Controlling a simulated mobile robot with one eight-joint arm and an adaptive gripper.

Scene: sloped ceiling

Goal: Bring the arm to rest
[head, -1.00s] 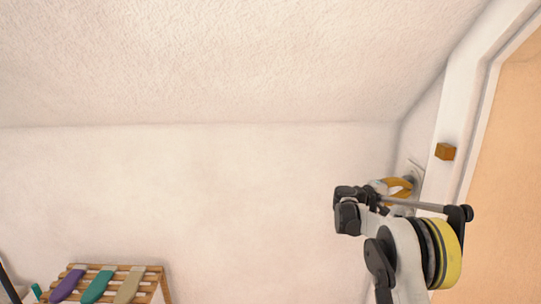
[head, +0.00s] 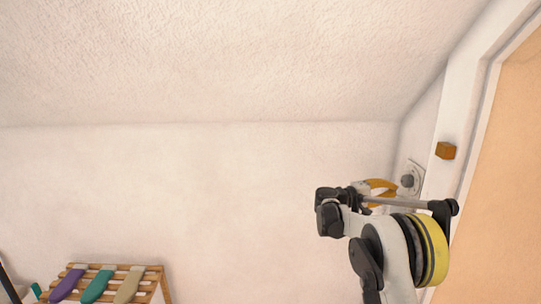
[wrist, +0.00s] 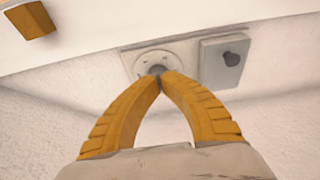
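My arm is raised in front of the right side of the head view. My gripper (head: 382,189) has orange fingers, partly hidden by the wrist links. In the wrist view its two fingertips (wrist: 161,79) meet, with nothing seen held between them. Beyond the tips is a pale wall plate with a round socket (wrist: 142,62) and a dark round centre, partly covered by the fingertips. In the head view the plate's grey round part (head: 407,181) shows just right of the gripper, with a small gap between them.
A box with a dark knob (wrist: 221,62) sits beside the socket. A wooden block (head: 445,151) sticks out from the white door frame (head: 462,110). A slatted wooden rack (head: 152,276) with coloured items stands low left. The ceiling slopes overhead. Space left of the arm is clear.

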